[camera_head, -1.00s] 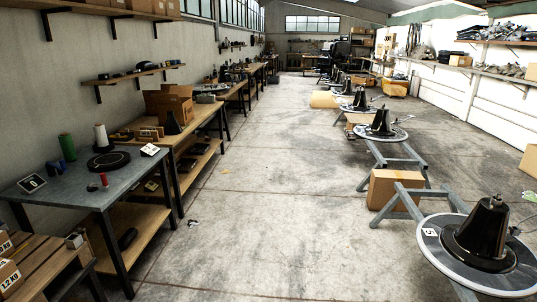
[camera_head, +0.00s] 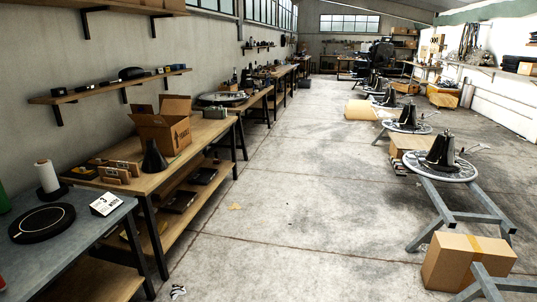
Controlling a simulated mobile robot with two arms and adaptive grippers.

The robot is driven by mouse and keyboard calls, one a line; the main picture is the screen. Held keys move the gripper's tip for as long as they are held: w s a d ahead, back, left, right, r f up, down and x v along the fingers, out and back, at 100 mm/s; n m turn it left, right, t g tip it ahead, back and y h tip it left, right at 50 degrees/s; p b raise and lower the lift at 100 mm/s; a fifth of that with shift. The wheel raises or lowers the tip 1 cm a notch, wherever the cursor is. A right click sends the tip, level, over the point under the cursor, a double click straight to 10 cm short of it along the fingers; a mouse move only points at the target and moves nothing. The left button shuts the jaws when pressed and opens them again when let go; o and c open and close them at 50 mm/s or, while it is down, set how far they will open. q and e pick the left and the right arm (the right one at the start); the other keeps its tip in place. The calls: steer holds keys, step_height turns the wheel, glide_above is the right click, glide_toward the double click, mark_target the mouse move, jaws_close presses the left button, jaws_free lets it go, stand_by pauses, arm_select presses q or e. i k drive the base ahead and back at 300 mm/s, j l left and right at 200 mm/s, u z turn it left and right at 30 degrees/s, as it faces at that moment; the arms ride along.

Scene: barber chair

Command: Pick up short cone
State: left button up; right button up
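A small dark cone (camera_head: 154,160) stands upright on the wooden workbench (camera_head: 205,130) at the left, in front of an open cardboard box. Larger black cone-shaped pieces sit on round discs on the right, one on the nearest disc (camera_head: 441,152) and one farther back (camera_head: 408,117). I cannot tell from the view which of these is the short cone. Neither of my grippers shows in the head view.
A grey metal table (camera_head: 95,240) with a black round plate (camera_head: 42,222), a white roll (camera_head: 47,177) and a number card (camera_head: 105,204) is at the near left. A cardboard box (camera_head: 466,262) and grey stands are at the right. The concrete floor (camera_head: 300,200) between is mostly clear.

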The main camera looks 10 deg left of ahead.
mark_target(153, 161)
steer(key=i+j+u, duration=0.25)
steer(key=i, duration=0.6)
steer(key=i+l+u, duration=0.2)
steer(key=i, duration=0.65)
steer(key=i+u, duration=0.25)
steer(key=i, duration=0.6)
